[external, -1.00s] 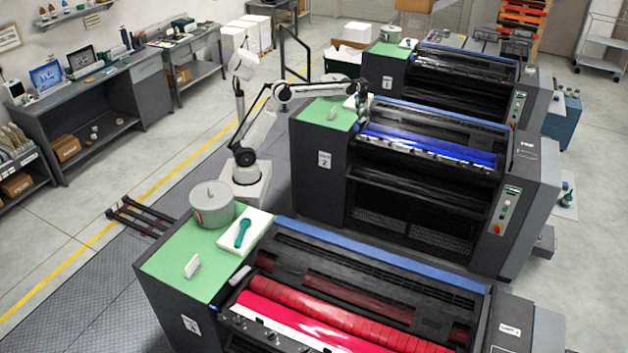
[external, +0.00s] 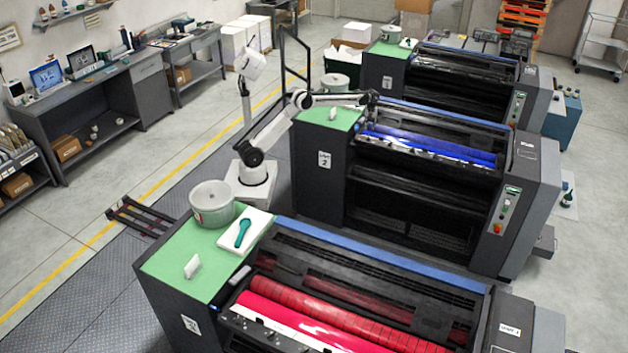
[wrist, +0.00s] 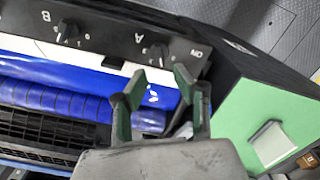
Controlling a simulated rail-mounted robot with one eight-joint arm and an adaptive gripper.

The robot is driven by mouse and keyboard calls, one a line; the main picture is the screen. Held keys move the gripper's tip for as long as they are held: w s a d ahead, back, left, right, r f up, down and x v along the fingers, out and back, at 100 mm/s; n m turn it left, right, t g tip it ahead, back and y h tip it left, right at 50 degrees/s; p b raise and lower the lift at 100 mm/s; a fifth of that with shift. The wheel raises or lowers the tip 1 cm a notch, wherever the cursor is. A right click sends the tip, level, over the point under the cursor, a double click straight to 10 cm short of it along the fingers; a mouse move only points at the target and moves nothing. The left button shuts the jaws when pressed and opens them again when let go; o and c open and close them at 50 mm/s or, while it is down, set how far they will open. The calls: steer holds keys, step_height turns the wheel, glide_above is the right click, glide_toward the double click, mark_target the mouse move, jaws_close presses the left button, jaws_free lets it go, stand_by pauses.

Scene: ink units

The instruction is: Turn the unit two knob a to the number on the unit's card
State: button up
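Unit two (external: 325,195) is the middle press, with a "Unit 2" label on its side and a blue roller. In the wrist view, knob A (wrist: 158,53) is a small dark knob on the black panel, beside the letter A. Knob B (wrist: 68,33) sits farther left on that panel. A pale card (wrist: 272,144) stands on the green top; it also shows in the external view (external: 333,114), and I cannot read a number on it. My gripper (wrist: 160,77) is open and empty, its green-padded fingers pointing toward knob A, apparently apart from it.
The green top (wrist: 238,112) lies right of the panel in the wrist view. The blue roller (wrist: 60,95) lies below it.

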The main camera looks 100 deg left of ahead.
step_height(320, 180, down, 7)
steer(key=shift+f+p, duration=0.2)
steer(key=shift+p, duration=0.15)
jaws_close()
